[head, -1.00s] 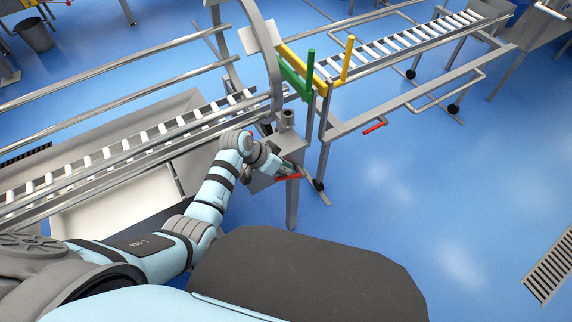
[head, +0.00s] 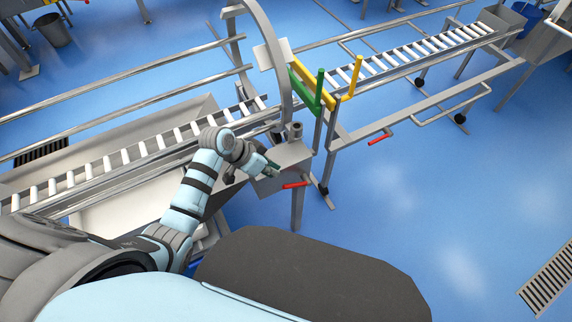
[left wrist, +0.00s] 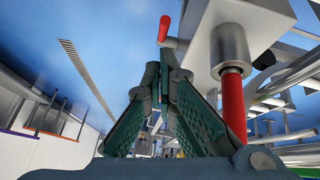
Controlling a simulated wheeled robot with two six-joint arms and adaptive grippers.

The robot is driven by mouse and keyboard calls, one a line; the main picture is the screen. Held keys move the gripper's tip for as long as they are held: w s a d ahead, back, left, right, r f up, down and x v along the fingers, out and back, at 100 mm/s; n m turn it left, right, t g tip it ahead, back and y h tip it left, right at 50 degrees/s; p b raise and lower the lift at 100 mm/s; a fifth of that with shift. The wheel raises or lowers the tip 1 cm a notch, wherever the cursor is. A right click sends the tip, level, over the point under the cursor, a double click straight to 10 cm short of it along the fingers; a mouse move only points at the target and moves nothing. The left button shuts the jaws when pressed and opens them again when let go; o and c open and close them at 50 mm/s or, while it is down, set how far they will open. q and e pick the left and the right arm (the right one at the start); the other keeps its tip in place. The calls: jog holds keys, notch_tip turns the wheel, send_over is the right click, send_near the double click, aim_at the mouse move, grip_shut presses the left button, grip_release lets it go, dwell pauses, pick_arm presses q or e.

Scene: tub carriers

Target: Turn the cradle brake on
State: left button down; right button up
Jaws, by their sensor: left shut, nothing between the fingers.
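A red-handled lever (head: 295,185) sticks out from the grey box (head: 278,165) below the curved ring frame (head: 272,50); I take it for the cradle brake. My left gripper (head: 272,171) is just left of this handle, apart from it, shut and empty. In the left wrist view, my shut green fingers (left wrist: 155,72) point ahead. The red handle (left wrist: 233,108) stands to their right, below a grey cylinder. A second red handle end (left wrist: 164,28) shows beyond the fingertips. My right gripper is in neither view.
A second red handle (head: 379,138) sits on the frame of the roller conveyor (head: 410,48) at the right. Green (head: 318,92) and yellow (head: 350,80) upright bars stand by the ring. A roller track (head: 125,157) runs left. Blue floor at right is open.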

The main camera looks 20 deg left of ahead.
pick_arm(q)
jog(key=s+d+f+b, duration=0.1)
jog(key=s+f+b, duration=0.2)
jog(key=s+f, duration=0.15)
notch_tip(320, 180, up, 6)
jog(key=w+d+f+m+t+h, duration=0.1)
jog(key=w+d+m+t, duration=0.1)
jog(key=w+m+t, duration=0.15)
jog(key=w+d+f+b, duration=0.2)
jog(key=w+f+b, duration=0.2)
jog(key=f, duration=0.5)
jog(key=shift+d+f, duration=0.3)
jog(key=shift+m, duration=0.25)
